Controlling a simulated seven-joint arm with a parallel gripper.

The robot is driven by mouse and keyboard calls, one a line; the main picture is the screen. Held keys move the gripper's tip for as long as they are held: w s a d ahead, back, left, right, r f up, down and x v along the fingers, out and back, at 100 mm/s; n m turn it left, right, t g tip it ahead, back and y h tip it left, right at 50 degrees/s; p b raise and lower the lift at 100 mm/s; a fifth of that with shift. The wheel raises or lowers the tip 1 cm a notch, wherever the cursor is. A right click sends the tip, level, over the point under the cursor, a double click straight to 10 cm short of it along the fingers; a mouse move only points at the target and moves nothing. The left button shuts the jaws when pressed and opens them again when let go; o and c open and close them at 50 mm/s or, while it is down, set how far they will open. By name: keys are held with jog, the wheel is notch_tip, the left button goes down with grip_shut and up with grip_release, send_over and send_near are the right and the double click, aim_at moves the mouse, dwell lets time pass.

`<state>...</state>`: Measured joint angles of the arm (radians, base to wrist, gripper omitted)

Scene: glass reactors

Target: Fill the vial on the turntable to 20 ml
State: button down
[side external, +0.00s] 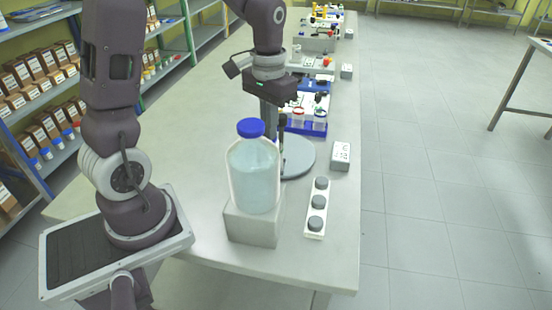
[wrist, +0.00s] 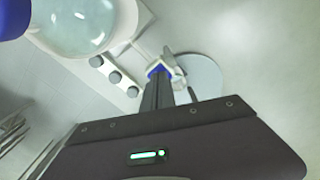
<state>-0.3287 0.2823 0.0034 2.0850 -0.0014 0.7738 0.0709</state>
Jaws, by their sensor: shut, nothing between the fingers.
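The turntable is a grey round disc (side external: 297,158) on the bench behind the bottle, and its pale disc also shows in the wrist view (wrist: 205,75). My gripper (side external: 274,128) points down over the left part of the disc. Its fingers are shut and empty in the wrist view (wrist: 160,82). A blue and white piece (wrist: 156,71) shows at the fingertips there; I cannot tell whether it is the vial. No vial is clearly visible in the side view. A large clear bottle (side external: 254,175) of pale blue liquid with a blue cap (side external: 251,128) stands on a grey block (side external: 254,225).
A white strip (side external: 317,220) with three grey round buttons lies right of the bottle. A small white box (side external: 341,156) with dark markings sits right of the turntable. A blue rack (side external: 304,126) with containers stands behind.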

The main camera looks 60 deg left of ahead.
jog(key=shift+f, duration=0.2)
jog(key=shift+r, duration=3.6)
jog(key=shift+s+d, duration=0.1)
jog(key=s+d+r+t, duration=0.1)
jog(key=s+d, duration=0.1)
jog(key=s+d+r+m+t, duration=0.1)
jog(key=s+d+r, duration=0.1)
jog(key=s, duration=0.1)
jog(key=s+d+r, duration=0.2)
jog(key=shift+s+d+t, duration=0.15)
jog(key=shift+s+t, duration=0.05)
jog(key=shift+t, duration=0.2)
jog(key=s+d+m+t, duration=0.2)
jog(key=s+d, duration=0.2)
jog(key=s, duration=0.4)
jog(key=shift+s+f+t, duration=0.15)
jog(key=shift+s+t, duration=0.15)
jog(key=shift+t, duration=0.1)
